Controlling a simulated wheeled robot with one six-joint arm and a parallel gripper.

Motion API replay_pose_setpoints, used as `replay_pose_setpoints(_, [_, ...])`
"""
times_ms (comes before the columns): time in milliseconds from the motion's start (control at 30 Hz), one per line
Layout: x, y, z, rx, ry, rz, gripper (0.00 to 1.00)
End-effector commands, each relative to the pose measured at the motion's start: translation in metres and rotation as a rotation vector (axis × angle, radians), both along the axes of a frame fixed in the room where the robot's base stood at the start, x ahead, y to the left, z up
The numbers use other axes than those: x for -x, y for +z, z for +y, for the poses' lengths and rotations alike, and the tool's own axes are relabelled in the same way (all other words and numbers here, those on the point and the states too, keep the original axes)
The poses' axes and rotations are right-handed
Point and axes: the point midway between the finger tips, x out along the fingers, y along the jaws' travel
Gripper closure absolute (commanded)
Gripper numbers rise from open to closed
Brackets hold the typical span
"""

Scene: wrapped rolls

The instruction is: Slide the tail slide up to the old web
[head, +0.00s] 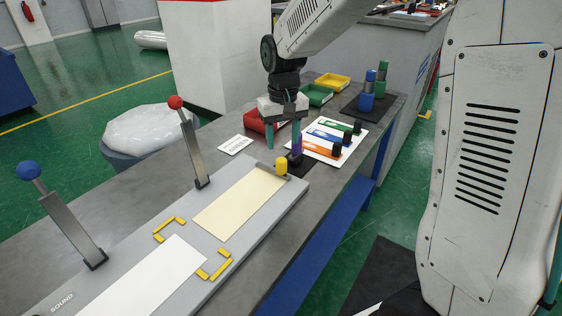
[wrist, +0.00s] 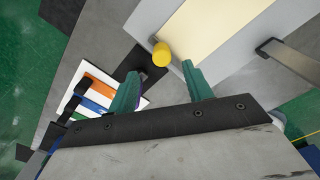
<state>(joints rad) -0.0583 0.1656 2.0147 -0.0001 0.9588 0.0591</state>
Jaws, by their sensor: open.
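The yellow knob (head: 281,167) of what looks like the tail slide stands at the far right end of a cream web (head: 240,203) on the grey bench fixture. The knob also shows in the wrist view (wrist: 161,53), just beyond the fingertips and roughly between them. A white web (head: 145,280), likely the old web, lies at the near left, with a gap between the webs. My gripper (head: 283,146) points down near the knob with its teal fingers apart; they also show in the wrist view (wrist: 160,76). Nothing is visibly held between them.
Yellow corner marks (head: 217,266) surround the gap. Beyond are a striped board (head: 325,152) and red, green and yellow bins (head: 333,82).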

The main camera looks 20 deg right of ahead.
Motion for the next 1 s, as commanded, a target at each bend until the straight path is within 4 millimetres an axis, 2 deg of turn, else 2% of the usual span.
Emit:
replay_pose_setpoints(133, [-0.007,-0.013,0.002,0.000,0.000,0.004,0.50])
replay_pose_setpoints(600, [-0.006,-0.078,0.002,0.000,0.001,0.005,0.50])
replay_pose_setpoints(967, [-0.007,-0.084,0.001,0.000,0.000,0.002,0.50])
replay_pose_setpoints(1000, [-0.007,-0.084,0.001,0.000,0.000,0.002,0.58])
